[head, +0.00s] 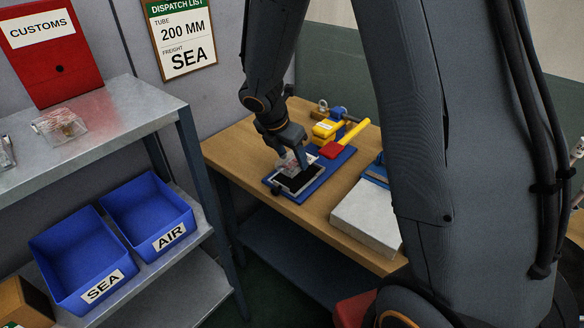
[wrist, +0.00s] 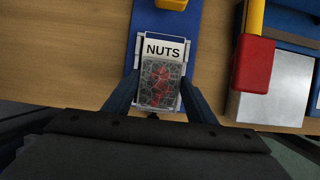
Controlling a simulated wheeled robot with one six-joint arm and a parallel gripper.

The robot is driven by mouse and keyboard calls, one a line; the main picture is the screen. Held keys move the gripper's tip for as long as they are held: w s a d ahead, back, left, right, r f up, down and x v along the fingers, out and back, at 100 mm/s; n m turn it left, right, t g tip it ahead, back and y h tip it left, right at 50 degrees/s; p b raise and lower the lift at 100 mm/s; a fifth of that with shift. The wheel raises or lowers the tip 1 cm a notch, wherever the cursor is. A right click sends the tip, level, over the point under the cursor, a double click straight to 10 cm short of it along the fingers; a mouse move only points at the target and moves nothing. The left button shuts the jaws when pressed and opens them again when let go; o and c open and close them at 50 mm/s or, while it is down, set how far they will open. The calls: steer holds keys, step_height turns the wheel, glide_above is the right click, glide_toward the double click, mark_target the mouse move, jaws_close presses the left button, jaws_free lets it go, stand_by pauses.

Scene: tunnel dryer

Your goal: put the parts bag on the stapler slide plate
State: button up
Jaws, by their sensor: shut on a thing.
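The parts bag (wrist: 162,84) is clear, with a white NUTS header and red marks inside. My gripper (wrist: 160,93) is shut on it, one finger at each side. In the head view the bag (head: 289,165) hangs below my gripper (head: 293,158), partly hidden by it. The stapler slide plate (head: 303,181), dark with a pale rim, lies on the blue stapler base (head: 318,177). The bag is over the plate; whether they touch I cannot tell. In the wrist view the plate's pale rim (wrist: 181,60) shows around the bag.
The stapler's yellow lever with a red grip (head: 334,149) is right of the plate. A grey-white block (head: 366,217) stands on the wooden bench (head: 222,151) nearby.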

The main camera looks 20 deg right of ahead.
mark_target(289, 161)
steer(key=shift+f, duration=2.1)
steer(key=o, duration=1.2)
steer(key=shift+f, duration=0.15)
steer(key=shift+c, duration=0.2)
steer(key=shift+a+r, duration=0.15)
steer(key=shift+r, duration=0.45)
steer(key=b+v, duration=0.1)
steer(key=v, duration=1)
steer(key=s+d+f+m+y, duration=0.1)
steer(key=s+d+m+y, duration=0.1)
steer(key=s+m, duration=0.5)
steer(key=s+d+f+m+g+y, duration=0.1)
steer(key=s+m, duration=0.7)
steer(key=m, duration=1)
steer(key=shift+s+d+y, duration=0.35)
steer(key=shift+d+y, duration=0.05)
